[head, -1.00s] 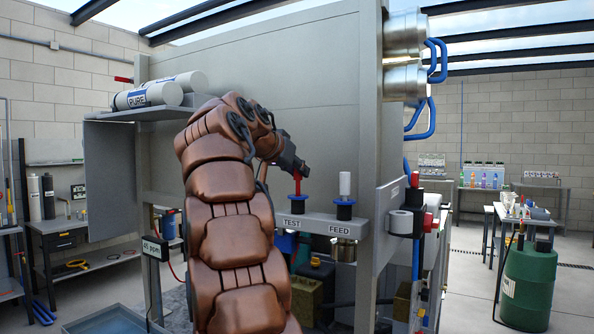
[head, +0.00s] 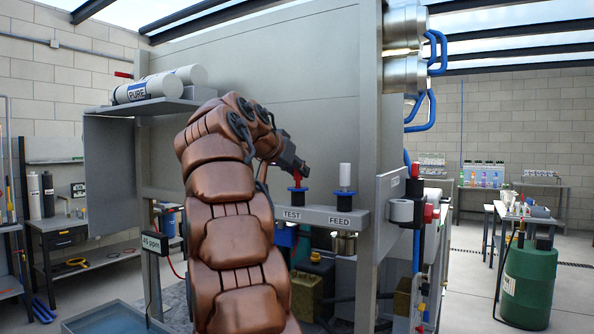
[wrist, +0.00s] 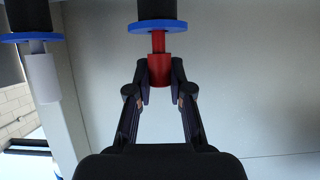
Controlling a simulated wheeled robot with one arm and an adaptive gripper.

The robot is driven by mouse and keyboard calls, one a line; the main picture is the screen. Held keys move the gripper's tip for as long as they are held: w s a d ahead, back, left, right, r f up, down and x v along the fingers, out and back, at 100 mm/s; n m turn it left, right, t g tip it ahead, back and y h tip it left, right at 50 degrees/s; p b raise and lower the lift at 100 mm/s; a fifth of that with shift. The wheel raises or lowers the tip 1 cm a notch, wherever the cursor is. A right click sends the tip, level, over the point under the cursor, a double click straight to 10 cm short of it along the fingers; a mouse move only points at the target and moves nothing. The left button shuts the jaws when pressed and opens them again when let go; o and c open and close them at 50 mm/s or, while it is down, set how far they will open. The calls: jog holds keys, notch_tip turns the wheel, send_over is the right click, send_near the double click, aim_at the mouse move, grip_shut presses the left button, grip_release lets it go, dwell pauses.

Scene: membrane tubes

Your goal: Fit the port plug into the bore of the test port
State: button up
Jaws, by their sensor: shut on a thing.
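The red port plug (head: 297,179) is upright in my gripper (head: 299,171), directly above the test port (head: 297,197), a black cylinder with a blue rim behind the TEST label. In the wrist view, which is upside down, my gripper (wrist: 159,88) is shut on the wide red body of the plug (wrist: 159,70). The plug's narrower red stem reaches the blue rim of the test port (wrist: 157,27), and its tip is hidden there. Part of the stem still shows between body and rim. The plug looks in line with the port.
The feed port (head: 344,198) stands to the right on the same grey shelf, with a white plug (head: 345,176) in it. A large grey panel (head: 310,110) rises close behind my gripper. White PURE cylinders (head: 150,90) lie on a shelf at left.

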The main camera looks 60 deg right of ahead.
jog(key=shift+f, duration=0.15)
jog(key=o, duration=0.8)
jog(key=v, duration=0.7)
jog(key=shift+a, duration=0.2)
